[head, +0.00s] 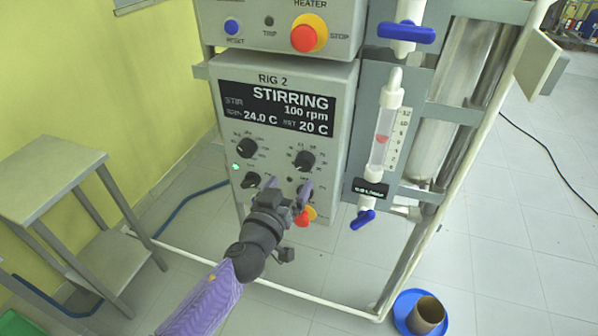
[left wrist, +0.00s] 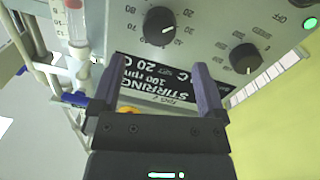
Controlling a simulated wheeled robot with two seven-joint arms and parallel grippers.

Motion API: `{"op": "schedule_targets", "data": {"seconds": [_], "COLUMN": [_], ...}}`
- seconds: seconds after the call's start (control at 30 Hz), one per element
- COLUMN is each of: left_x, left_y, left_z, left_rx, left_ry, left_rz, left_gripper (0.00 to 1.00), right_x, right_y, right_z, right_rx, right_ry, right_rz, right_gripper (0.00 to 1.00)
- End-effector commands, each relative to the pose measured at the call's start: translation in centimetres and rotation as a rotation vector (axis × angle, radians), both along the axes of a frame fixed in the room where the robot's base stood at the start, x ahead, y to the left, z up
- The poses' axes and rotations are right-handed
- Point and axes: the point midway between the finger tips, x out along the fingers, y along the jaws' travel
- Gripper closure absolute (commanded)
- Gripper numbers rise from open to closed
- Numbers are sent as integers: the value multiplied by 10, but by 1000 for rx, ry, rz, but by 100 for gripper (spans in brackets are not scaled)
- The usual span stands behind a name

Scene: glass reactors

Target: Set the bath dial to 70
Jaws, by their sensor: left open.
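The grey control box (head: 285,135) carries a display (head: 278,107) reading STIRRING, 100 rpm, 24.0 C and SET 20 C. Below it are an upper left knob (head: 246,147), an upper right knob (head: 304,160) and a lower left knob (head: 250,181). Their labels are too small to tell which is the bath dial. My left gripper (head: 288,188) is open, in front of the lower panel, and partly hides its lower right. In the left wrist view, no knob is between the fingers (left wrist: 156,92); the two upper knobs show beyond them (left wrist: 160,27) (left wrist: 243,58). My right gripper is not in view.
A red and yellow stop button (head: 306,33) is on the box above; another red button (head: 303,217) is low beside my gripper. A glass tube with a scale (head: 385,130) and blue valves (head: 363,218) stand right.

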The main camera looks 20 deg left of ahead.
Motion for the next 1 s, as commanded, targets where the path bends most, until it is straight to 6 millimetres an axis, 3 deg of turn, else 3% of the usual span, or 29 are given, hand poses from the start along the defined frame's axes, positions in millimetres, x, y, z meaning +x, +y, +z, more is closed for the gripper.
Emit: {"op": "schedule_targets", "data": {"seconds": [0.1, 0.23, 0.6, 1.0], "left_x": [30, 50, 60, 59], "left_y": [-3, -4, -5, -5], "left_z": [-1, -2, -1, -1], "left_rx": [1, 1, 0, 1], "left_ry": [-1, 1, 3, 4], "left_rz": [0, 0, 0, 0], "left_gripper": [6, 6, 6, 91], "right_x": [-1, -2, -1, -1], "right_y": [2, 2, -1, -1], "right_z": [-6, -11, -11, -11], "right_rx": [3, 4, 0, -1], "right_ry": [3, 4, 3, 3], "right_rz": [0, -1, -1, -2], "right_gripper": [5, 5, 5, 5]}}
